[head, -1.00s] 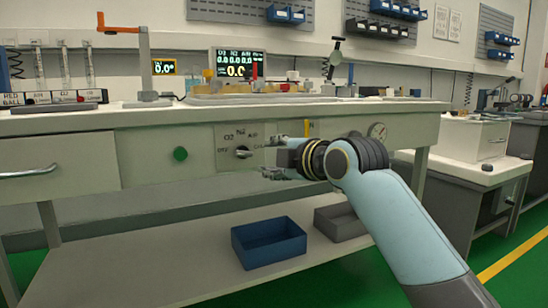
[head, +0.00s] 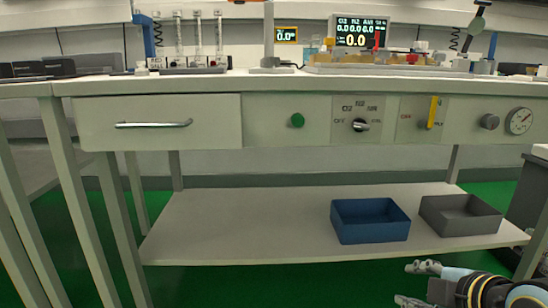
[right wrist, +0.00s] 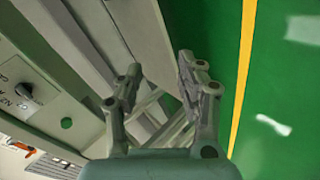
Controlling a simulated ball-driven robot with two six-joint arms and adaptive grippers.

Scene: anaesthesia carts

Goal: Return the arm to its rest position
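My right gripper (head: 418,283) is low at the bottom right of the head view, in front of the cart and below its lower shelf. Its two fingers are apart with nothing between them. In the right wrist view the open fingers (right wrist: 160,80) show over the green floor and the cart's legs. The gripper is apart from the selector knob (head: 361,125) on the front panel. The knob also shows at the left of the right wrist view (right wrist: 24,91). My left gripper is not in view.
The cart's worktop (head: 200,84) spans the head view, with a drawer (head: 158,135), a green button (head: 297,120), a yellow lever (head: 433,111) and a gauge (head: 519,121) below. A blue bin (head: 370,232) and a grey bin (head: 460,226) stand on the lower shelf (head: 230,225). Green floor (head: 250,285) in front is clear.

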